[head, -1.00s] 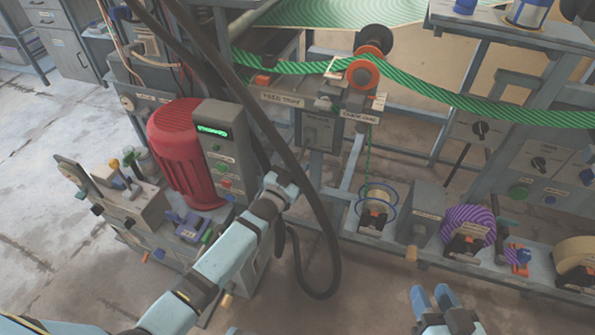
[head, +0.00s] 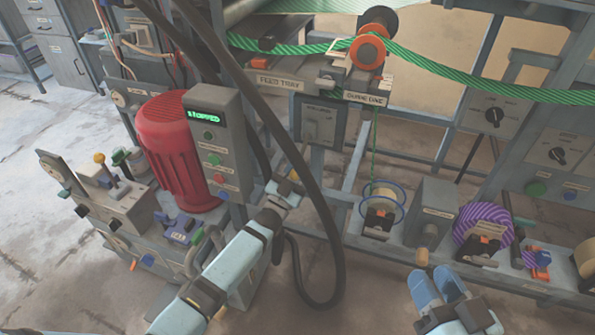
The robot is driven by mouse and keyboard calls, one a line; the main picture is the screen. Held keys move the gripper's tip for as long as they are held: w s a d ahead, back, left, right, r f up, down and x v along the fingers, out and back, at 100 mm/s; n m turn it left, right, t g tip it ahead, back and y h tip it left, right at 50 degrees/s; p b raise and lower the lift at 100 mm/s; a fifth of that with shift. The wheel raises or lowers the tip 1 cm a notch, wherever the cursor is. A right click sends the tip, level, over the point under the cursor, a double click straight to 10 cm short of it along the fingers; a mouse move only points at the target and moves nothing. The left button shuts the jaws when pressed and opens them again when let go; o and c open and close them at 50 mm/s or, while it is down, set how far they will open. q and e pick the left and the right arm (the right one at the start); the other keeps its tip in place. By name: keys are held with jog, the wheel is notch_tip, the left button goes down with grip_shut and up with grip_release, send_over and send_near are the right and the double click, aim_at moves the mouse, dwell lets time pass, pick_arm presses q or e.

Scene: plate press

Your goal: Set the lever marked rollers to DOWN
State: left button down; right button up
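A grey box with a small label that appears to read rollers (head: 322,112) is mounted below the feed tray, at the upper middle of the head view. A black hose passes close by it, and the lever's handle and position are not clear. My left gripper (head: 286,186) is at the end of the arm from the left, below and left of that box and apart from it. Its fingers are too foreshortened to read. My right gripper (head: 438,288) is low at the right, far below the box, with its two blue fingers close together and nothing visible between them.
A red motor (head: 173,150) and a control box reading STOPPED (head: 213,140) stand left of my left arm. The black hose (head: 325,215) loops between my arms. Spools, including a purple one (head: 483,228), line the right bench. Green striped web (head: 470,82) runs above.

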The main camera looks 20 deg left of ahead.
pick_arm(q)
jog(key=shift+f, duration=0.15)
pick_arm(e)
jog(key=shift+f, duration=0.1)
pick_arm(q)
jog(key=c, duration=0.8)
grip_release()
jog(key=p+v, duration=0.3)
jog(key=v, duration=1)
jog(key=shift+s+f, duration=0.2)
jog(key=shift+s, duration=0.1)
pick_arm(e)
notch_tip(320, 180, up, 4)
jog(key=shift+d+r+t, duration=0.15)
jog(key=shift+r+t, duration=0.05)
jog(key=shift+t, duration=0.8)
pick_arm(q)
jog(key=shift+a+r, duration=0.1)
